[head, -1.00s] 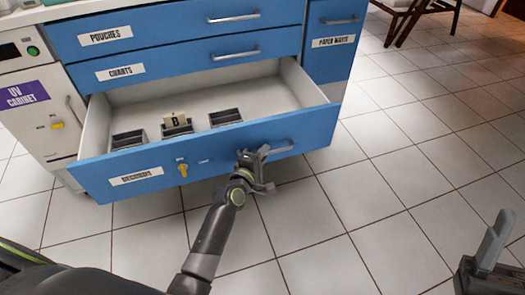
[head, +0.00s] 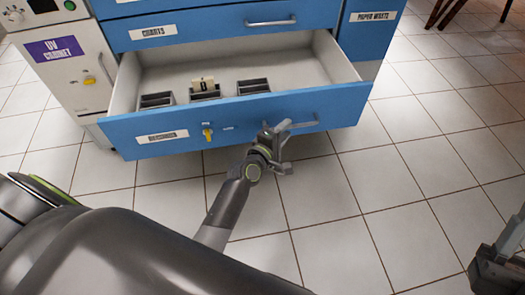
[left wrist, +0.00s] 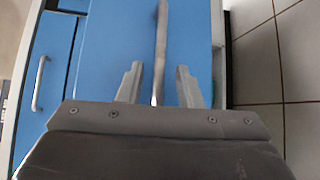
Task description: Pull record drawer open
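The record drawer (head: 240,119) is a blue-fronted drawer with a white inside, standing well out from the cabinet. Its front has a label, a yellow key and a metal bar handle (head: 303,123). My left gripper (head: 284,143) is at the left part of this handle. In the left wrist view the handle (left wrist: 161,45) runs between two parted fingers (left wrist: 158,87), with a gap visible on each side. Whether either finger touches it is unclear. My right gripper (head: 503,252) is at the lower right edge, partly cut off, away from the drawer.
Small dark trays (head: 205,92) and a card marker sit inside the drawer. The charts drawer (head: 230,27) above is shut. The UV cabinet (head: 65,65) stands to the left and the paper waste front (head: 368,28) to the right. Tiled floor (head: 400,200) in front is clear.

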